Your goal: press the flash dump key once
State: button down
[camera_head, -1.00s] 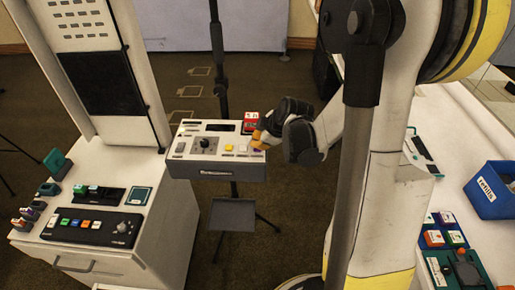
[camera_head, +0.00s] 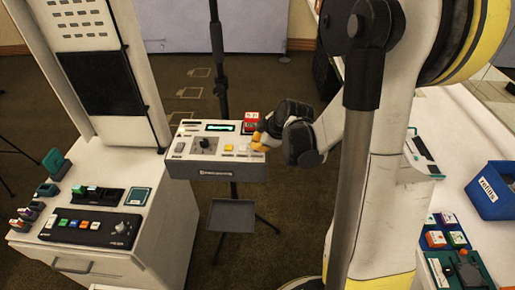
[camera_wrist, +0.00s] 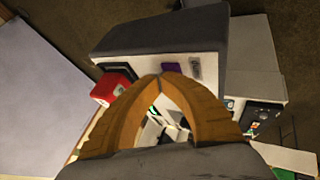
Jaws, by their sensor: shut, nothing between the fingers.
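A white control box (camera_head: 185,165) stands on a tripod in the head view, with a dark knob (camera_head: 206,143), small keys, a yellow key (camera_head: 228,148) and a lit green display (camera_head: 220,127). I cannot read which key is the flash dump key. My gripper (camera_head: 262,141) is at the box's right end, its orange fingers low over the panel. The wrist view shows the fingers shut and empty, tips together (camera_wrist: 162,76) before the box (camera_wrist: 150,34). A purple patch (camera_wrist: 173,67) and a grey label (camera_wrist: 196,68) lie just beyond the tips. I cannot tell whether they touch.
A red block (camera_head: 251,117) sits at the box's back right corner. A white cabinet with a black button panel (camera_head: 90,228) stands left. A white table with a blue bin (camera_head: 492,190) is on the right. Open floor lies behind the box.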

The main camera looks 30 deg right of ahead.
jog(key=shift+r, duration=0.1)
jog(key=shift+r+p, duration=0.6)
jog(key=shift+r, duration=0.2)
jog(key=shift+r+p, duration=1.9)
jog(key=shift+r, duration=0.6)
